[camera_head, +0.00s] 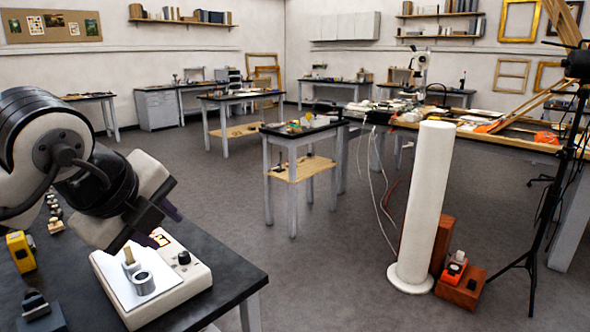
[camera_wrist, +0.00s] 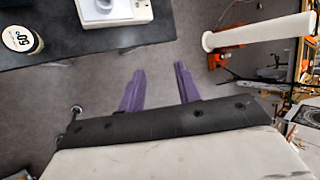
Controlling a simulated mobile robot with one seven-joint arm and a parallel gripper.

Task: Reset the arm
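My arm reaches in from the left of the head view, bent over the dark worktable (camera_head: 225,262). My gripper (camera_head: 158,226) is at its lower end, above and close to a white device (camera_head: 190,288). In the wrist view my gripper (camera_wrist: 160,88) has two purple fingers set well apart, with only grey floor between them. It is open and empty. On the device's pale plate stand a grey metal ring (camera_head: 143,283) and a small tan piece (camera_head: 130,262). The white device also shows at the top of the wrist view (camera_wrist: 118,16).
A yellow tool (camera_head: 20,252), a black item (camera_head: 38,312) and several small pieces share the worktable. A white column (camera_head: 428,200) stands on the floor to the right, near an orange-and-white item (camera_head: 455,268) and a black tripod (camera_head: 545,215). Open floor lies between.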

